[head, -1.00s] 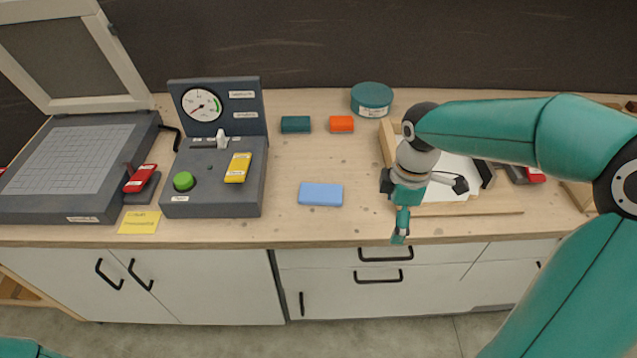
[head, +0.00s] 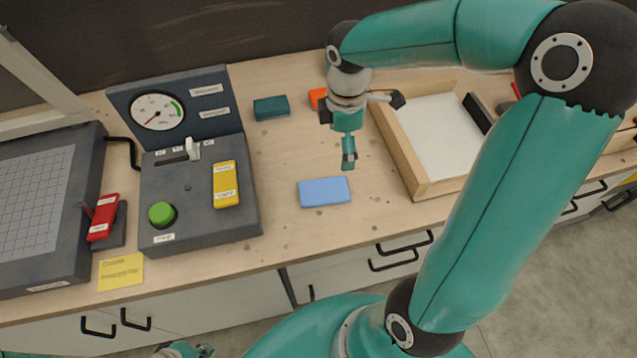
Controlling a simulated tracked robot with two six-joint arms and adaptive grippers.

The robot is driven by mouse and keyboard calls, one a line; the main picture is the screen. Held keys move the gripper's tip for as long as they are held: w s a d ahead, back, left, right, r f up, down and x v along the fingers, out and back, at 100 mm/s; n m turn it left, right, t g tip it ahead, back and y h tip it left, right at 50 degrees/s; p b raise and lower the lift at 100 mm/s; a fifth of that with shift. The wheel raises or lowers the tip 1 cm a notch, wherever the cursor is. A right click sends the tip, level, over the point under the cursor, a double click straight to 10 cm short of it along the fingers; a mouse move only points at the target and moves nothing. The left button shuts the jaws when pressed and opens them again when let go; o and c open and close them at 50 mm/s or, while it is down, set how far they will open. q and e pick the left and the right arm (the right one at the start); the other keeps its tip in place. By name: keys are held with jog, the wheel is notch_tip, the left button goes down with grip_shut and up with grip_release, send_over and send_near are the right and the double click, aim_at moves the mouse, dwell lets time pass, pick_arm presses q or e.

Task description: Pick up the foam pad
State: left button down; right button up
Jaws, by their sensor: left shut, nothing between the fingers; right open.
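The foam pad, which I take to be the light blue block (head: 325,191), lies flat on the wooden bench top near its front edge. My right gripper (head: 373,132) is open and empty above the bench. One finger points down just behind the pad's right end; the other is spread out to the right. It does not visibly touch the pad. My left gripper (head: 184,350) is only partly in view at the bottom edge, shut and empty, far from the pad.
A control box (head: 205,215) with gauge, green button and yellow lever stands left of the pad. A dark teal block (head: 271,108) and a partly hidden orange block (head: 317,97) lie behind. A wooden tray (head: 417,187) with a white bottom is at right.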

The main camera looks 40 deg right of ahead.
send_over(342, 188)
notch_tip(342, 188, down, 10)
jog(key=shift+f, duration=0.1)
notch_tip(342, 188, down, 5)
jog(key=shift+r, duration=0.1)
jog(key=shift+c, duration=0.2)
jog(key=c, duration=0.8)
